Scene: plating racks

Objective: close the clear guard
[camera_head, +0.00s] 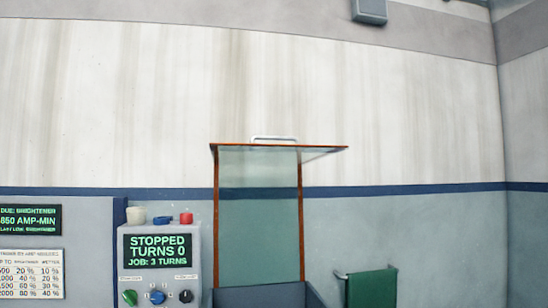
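The clear guard (258,220) is a see-through greenish panel with orange-brown edges. It stands upright, raised above a blue-grey box (262,297) at the bottom edge of the head view. A pale handle (273,139) sits at its top edge. A clear piece (322,154) with a brown edge juts out to the right at the top. The guard's lower end and most of the box are cut off or hidden. My gripper is not in view.
Left of the guard stands a grey control box (193,240) with a display (158,250) reading STOPPED, TURNS 0, JOB: 3 TURNS. A green towel (371,289) hangs on a rail at right.

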